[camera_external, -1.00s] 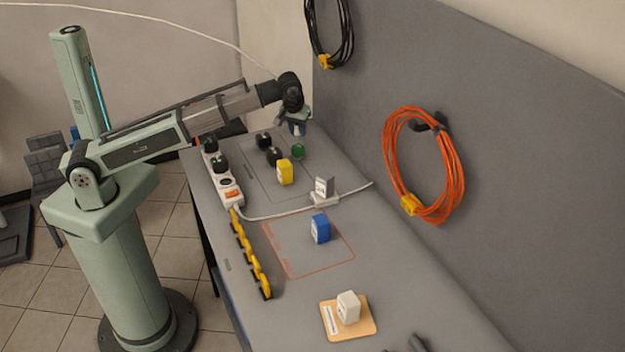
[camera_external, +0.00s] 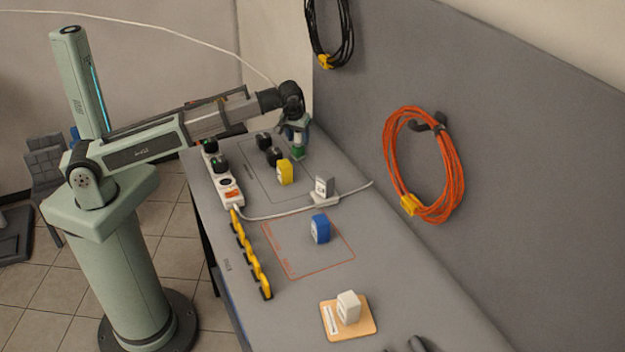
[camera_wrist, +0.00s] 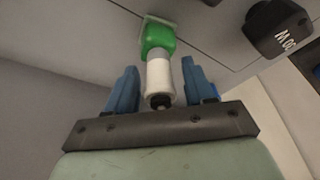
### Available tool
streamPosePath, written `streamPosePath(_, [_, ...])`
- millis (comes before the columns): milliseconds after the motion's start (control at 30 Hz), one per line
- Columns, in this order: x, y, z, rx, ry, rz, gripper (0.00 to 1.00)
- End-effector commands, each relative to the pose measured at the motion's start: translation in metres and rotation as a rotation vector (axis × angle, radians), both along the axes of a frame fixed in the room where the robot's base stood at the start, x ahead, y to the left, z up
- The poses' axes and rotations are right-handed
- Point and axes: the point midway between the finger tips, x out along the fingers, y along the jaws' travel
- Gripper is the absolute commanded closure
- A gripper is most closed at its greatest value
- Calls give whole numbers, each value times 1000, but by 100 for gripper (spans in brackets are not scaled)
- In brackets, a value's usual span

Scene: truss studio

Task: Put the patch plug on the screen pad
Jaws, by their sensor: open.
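My gripper (camera_external: 298,143) is open directly above a small green plug-like piece (camera_external: 299,153) at the desk's far end. In the wrist view the blue fingers (camera_wrist: 156,92) stand apart. A white cylinder (camera_wrist: 158,76) lies between them, in line with the green piece (camera_wrist: 157,38); I cannot tell whether it belongs to my gripper. Which piece is the patch plug is not readable. Other candidates are a yellow plug (camera_external: 285,172), a blue plug (camera_external: 320,229) and a grey plug (camera_external: 324,187). A tan pad (camera_external: 331,322) bears a white plug (camera_external: 348,307); I cannot confirm it is the screen pad.
Black plugs (camera_external: 263,141) stand left of my gripper; one (camera_wrist: 277,27) shows in the wrist view. A power strip (camera_external: 229,192), yellow pieces (camera_external: 251,263) and a white cord (camera_external: 275,217) lie nearby. The grey wall (camera_external: 490,150) rises at right. An outlined area (camera_external: 293,263) has bare room.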

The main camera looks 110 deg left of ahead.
Motion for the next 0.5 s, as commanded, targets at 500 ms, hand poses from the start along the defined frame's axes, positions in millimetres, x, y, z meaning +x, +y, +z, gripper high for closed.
streamPosePath(500, [0, -8, 33, 2, -2, -1, 47])
